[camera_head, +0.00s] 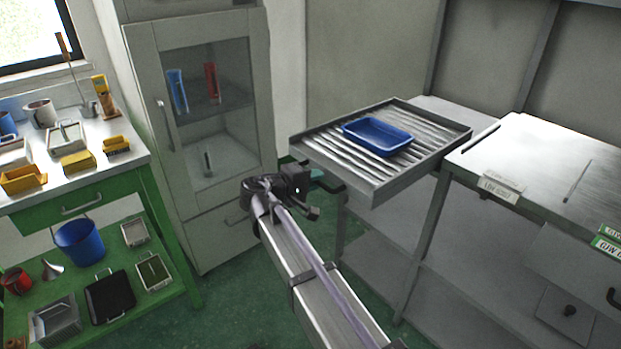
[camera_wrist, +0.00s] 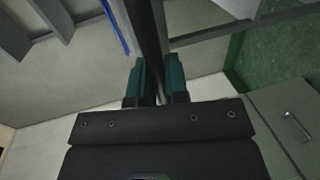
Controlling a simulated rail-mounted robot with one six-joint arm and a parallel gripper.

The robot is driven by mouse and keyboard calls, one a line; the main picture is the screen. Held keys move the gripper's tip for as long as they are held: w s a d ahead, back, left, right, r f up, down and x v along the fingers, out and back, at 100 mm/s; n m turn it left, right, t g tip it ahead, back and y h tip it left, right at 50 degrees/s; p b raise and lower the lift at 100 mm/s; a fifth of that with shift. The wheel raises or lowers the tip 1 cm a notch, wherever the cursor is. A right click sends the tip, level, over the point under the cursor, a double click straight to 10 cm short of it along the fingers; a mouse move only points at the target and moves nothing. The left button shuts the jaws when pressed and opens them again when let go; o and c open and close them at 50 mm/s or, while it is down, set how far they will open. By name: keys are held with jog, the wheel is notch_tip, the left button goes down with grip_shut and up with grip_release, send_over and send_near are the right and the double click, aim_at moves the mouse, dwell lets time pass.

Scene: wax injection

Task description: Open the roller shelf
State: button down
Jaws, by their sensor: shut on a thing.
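The roller shelf (camera_head: 432,167) is a grey metal tray with a row of rollers. It juts out over a lower grey frame at the centre right. A blue bin (camera_head: 378,136) sits on its rollers. My gripper (camera_head: 322,181) is at the shelf's near left edge, where a dark handle shows beside the fingers. In the wrist view, the green-tipped fingers of my gripper (camera_wrist: 157,82) are closed on a dark bar (camera_wrist: 152,40), which looks like that handle. Most of the handle is hidden in the head view.
A metal-topped table (camera_head: 540,165) stands to the right of the shelf. A grey cabinet (camera_head: 150,100) with a glass door stands behind my arm. A green workbench (camera_head: 110,190) with several containers is at left. Green floor is open between bench and shelf.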

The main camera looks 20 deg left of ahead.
jog(key=c, duration=1.1)
grip_release()
jog(key=shift+c, duration=0.2)
jog(key=p+v, duration=0.2)
jog(key=v, duration=0.9)
jog(key=shift+f, duration=0.1)
